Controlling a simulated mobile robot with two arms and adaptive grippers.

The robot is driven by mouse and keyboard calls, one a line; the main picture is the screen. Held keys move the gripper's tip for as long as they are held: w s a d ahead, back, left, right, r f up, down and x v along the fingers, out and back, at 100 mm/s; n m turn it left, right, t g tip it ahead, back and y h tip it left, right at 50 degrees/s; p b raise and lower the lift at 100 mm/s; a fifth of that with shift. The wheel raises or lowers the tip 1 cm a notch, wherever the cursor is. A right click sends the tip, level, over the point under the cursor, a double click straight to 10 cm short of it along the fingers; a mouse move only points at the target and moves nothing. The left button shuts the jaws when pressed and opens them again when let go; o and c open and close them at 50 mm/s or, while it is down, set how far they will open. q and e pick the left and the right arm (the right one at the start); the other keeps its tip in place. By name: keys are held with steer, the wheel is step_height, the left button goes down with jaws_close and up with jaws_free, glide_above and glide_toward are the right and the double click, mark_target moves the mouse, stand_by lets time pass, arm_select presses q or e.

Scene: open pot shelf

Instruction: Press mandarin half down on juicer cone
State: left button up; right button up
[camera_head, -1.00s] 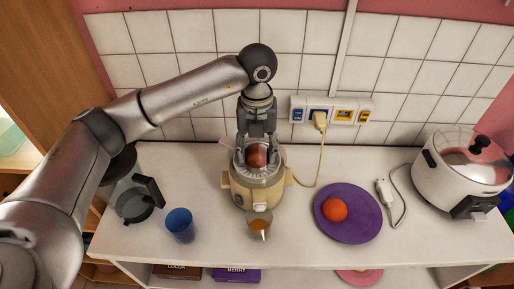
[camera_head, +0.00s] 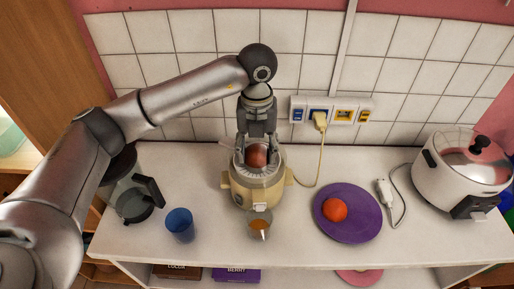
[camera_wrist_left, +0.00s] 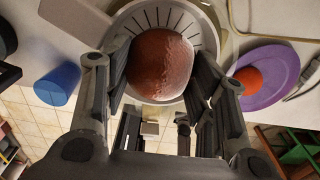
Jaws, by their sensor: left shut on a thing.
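The juicer (camera_head: 258,192) is a cream machine with a slotted strainer bowl on top; the bowl also shows in the left wrist view (camera_wrist_left: 203,30). The mandarin half (camera_head: 257,156), reddish-brown, sits in the middle of the bowl, and its rounded skin fills the space between my fingers in the left wrist view (camera_wrist_left: 160,64). My left gripper (camera_head: 257,150) points down over the bowl and is shut on the mandarin half, one finger on each side. The cone is hidden under the fruit. My right gripper is not in view.
An orange-brown cup (camera_head: 259,224) stands at the juicer's front. A blue cup (camera_head: 180,225) and a dark jug (camera_head: 133,200) are to the left. A purple plate (camera_head: 347,228) with an orange fruit (camera_head: 334,210) and a white cooker (camera_head: 462,170) are to the right.

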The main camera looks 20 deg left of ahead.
arm_select(q)
steer(key=shift+r, duration=0.1)
steer(key=shift+r+p, duration=1.85)
steer(key=shift+r, duration=1.6)
